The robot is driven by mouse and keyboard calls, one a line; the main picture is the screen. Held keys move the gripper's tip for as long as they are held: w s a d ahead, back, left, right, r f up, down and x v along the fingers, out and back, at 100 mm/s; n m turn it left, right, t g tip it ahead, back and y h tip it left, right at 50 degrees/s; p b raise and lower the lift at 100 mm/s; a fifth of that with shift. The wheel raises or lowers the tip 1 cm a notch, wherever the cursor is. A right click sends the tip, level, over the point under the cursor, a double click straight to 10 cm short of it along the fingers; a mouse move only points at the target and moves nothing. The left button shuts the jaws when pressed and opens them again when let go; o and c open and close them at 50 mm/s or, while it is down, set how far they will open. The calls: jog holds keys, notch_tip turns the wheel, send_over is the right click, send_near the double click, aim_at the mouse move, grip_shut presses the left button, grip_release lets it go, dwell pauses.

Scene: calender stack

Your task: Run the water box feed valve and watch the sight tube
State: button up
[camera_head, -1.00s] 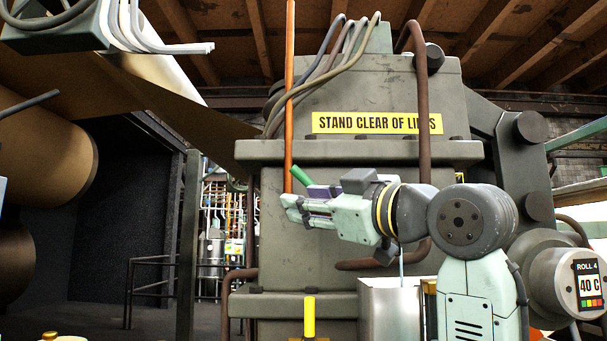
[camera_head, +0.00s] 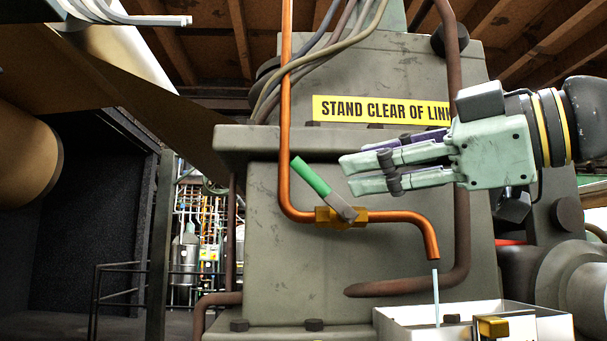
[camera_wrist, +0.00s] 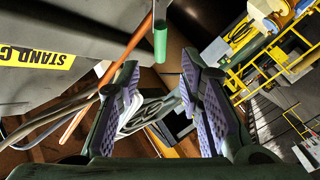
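The feed valve has a green lever handle (camera_head: 310,176) slanting up to the left from a brass body (camera_head: 328,216) on a copper pipe (camera_head: 285,110). A thin pale stream (camera_head: 436,300) falls from the pipe's downturned end into an open-topped box (camera_head: 400,325). My gripper (camera_head: 346,173) points left, just right of the handle, with its fingers apart and nothing between them. In the wrist view, the handle's green end (camera_wrist: 160,42) shows ahead of the open fingers (camera_wrist: 157,68). I cannot pick out a sight tube; the water level inside the box is hidden.
A large grey machine frame (camera_head: 270,275) with a "STAND CLEAR OF LINKS" label (camera_head: 375,110) stands behind the valve. Brown pipes (camera_head: 405,285) run beside it. A brass fitting (camera_head: 492,327) is at the box's front. A railing (camera_head: 125,267) stands at the left.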

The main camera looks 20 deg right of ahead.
aim_at(315, 174)
jog(key=p+x, duration=0.2)
jog(key=x, duration=0.7)
jog(key=shift+w+a, duration=0.15)
jog(key=shift+w, duration=0.1)
grip_shut()
dwell(0.5)
